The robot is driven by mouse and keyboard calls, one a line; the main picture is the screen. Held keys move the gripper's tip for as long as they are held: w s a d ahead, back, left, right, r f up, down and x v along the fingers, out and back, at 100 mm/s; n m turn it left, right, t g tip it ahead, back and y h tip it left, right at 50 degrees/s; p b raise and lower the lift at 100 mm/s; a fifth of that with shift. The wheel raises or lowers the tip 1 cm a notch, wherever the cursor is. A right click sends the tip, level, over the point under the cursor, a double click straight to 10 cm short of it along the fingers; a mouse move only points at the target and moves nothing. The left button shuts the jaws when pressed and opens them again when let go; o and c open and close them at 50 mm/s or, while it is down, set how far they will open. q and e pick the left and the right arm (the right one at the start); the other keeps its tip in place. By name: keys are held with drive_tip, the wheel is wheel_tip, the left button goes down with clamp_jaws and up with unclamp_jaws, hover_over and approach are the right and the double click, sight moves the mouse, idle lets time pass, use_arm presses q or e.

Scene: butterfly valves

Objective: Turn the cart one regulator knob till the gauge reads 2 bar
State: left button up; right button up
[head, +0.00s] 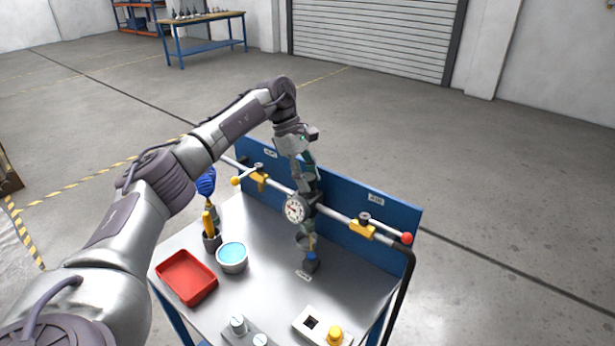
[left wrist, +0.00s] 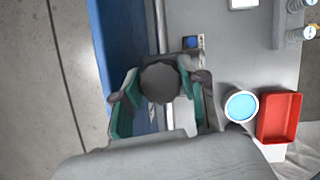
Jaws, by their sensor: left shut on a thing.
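The cart's round white gauge (head: 294,208) faces me on the pipe in the head view. Its needle is too small to read. My left gripper (head: 306,182) reaches down from above, right behind and above the gauge. In the left wrist view, the dark round regulator knob (left wrist: 160,82) sits between the two green-grey fingers of my left gripper (left wrist: 160,100), which is shut on it. In the head view the knob is hidden by the gripper. My right gripper is not in view.
The cart top (head: 265,285) carries a red tray (head: 187,277), a bowl with blue contents (head: 232,257), and a pot with tools (head: 211,240). A blue back panel (head: 345,225) stands behind the pipe, whose valves have yellow (head: 258,180) and red-ended handles (head: 406,239).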

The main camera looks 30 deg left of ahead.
use_arm(q)
drive_tip(key=shift+r, duration=0.1)
drive_tip(key=o, duration=1.1)
drive_tip(key=shift+o, duration=0.2)
drive_tip(key=v, duration=1.2)
